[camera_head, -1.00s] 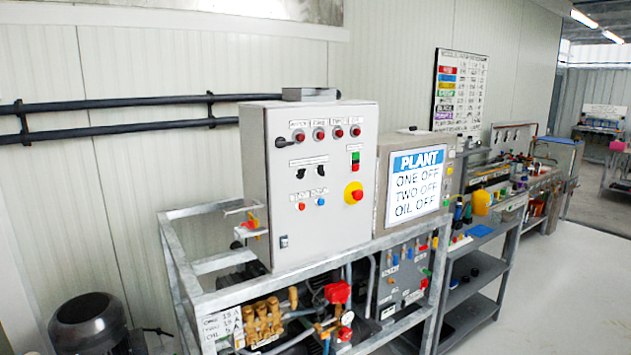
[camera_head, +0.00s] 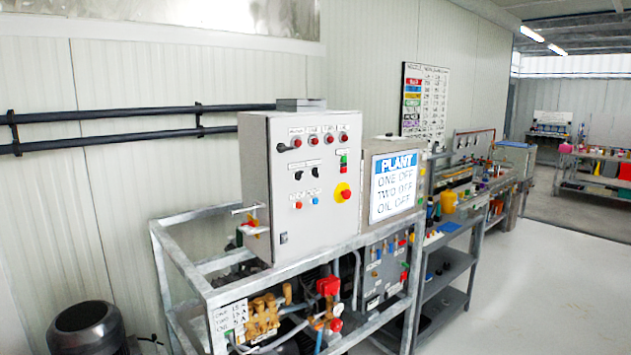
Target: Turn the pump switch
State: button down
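A light grey control box (camera_head: 262,225) stands on top of a galvanised steel frame in the head view. Its front has a row of red lamps or knobs (camera_head: 327,138) along the top. Below them are two small black rotary switches (camera_head: 298,175), a green and red button pair (camera_head: 343,163), small red and blue buttons (camera_head: 315,201), and a red knob on a yellow plate (camera_head: 345,195). A black handle (camera_head: 282,148) sits at the upper left of the front. The labels are too small to read, so I cannot tell which is the pump switch. My gripper is not in view.
A PLANT sign (camera_head: 396,162) on a grey cabinet stands right of the box. Brass pump parts (camera_head: 262,313) and a red valve (camera_head: 327,286) sit in the frame below. A dark motor (camera_head: 87,330) is at lower left. The floor (camera_head: 560,270) at right is clear.

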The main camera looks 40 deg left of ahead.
aim_at(298, 175)
jog(key=u, duration=1.75)
jog(key=i, duration=1.05)
jog(key=u, duration=0.65)
